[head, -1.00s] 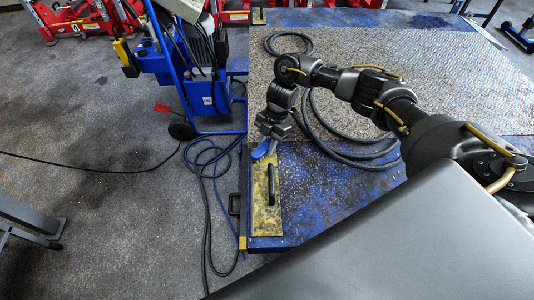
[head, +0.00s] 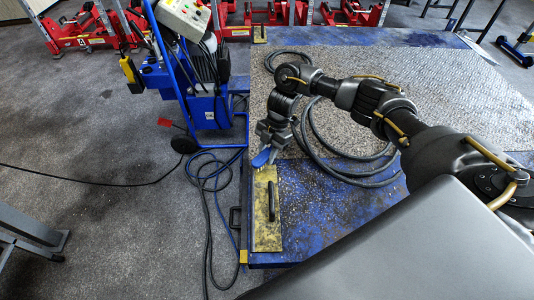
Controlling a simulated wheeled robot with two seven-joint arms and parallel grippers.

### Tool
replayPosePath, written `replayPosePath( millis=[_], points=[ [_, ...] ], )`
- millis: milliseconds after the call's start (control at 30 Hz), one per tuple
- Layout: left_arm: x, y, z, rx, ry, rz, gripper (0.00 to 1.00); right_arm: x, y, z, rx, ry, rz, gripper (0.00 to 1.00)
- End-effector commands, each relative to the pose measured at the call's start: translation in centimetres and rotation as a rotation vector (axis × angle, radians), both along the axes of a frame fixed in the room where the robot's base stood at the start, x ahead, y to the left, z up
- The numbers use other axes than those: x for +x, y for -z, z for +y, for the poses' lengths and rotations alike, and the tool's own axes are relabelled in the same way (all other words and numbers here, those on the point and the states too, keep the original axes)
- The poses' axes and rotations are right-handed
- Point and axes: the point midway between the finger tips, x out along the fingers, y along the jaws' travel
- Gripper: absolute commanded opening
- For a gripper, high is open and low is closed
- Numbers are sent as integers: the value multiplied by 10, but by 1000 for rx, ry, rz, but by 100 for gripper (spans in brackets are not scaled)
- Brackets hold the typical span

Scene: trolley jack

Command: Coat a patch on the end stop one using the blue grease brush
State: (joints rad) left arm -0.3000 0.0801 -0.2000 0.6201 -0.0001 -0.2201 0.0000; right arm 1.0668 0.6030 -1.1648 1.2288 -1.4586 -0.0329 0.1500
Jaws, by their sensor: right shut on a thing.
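The blue grease brush (head: 262,157) is in my right gripper (head: 267,145), at the far end of a yellow plate with a black bar (head: 266,230). This plate looks like an end stop, on the near left corner of the blue platform. My right gripper is shut on the brush and points down. The brush tip is at the plate's far edge; I cannot tell whether it touches. A similar smaller yellow plate (head: 259,35) sits at the platform's far left corner. I cannot tell which one is end stop one. My left gripper is not in view.
The worn blue platform (head: 320,215) has a textured metal sheet (head: 430,85). Coiled black hose (head: 380,180) lies just right of my gripper. A blue wheeled machine (head: 205,105) stands left of the platform, with loose cables (head: 208,225) on the floor. Red jacks (head: 80,35) stand behind.

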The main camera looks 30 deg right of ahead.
Motion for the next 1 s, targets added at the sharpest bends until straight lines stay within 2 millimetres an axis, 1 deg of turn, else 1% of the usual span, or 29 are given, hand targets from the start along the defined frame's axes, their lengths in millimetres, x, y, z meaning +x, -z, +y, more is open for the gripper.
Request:
replayPosePath(
  millis=[33, 100, 467, 567, 800, 900, 1000],
  points=[
    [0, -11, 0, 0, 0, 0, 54, 0, -12, 0, 0, 0, -1, 11],
    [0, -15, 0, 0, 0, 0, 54, 0, -16, 0, 0, 0, -1, 11],
    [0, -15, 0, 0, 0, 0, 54, 0, -16, 0, 0, 0, 0, 11],
    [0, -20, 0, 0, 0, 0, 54, 0, -21, 0, 0, 0, -1, 11],
    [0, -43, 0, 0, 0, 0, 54, 0, -43, 0, 0, 0, -1, 11],
    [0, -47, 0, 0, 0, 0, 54, 0, -47, 0, 0, 0, 0, 11],
    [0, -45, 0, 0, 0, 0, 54, 0, -45, 0, 0, 0, 0, 11]
  ],
)
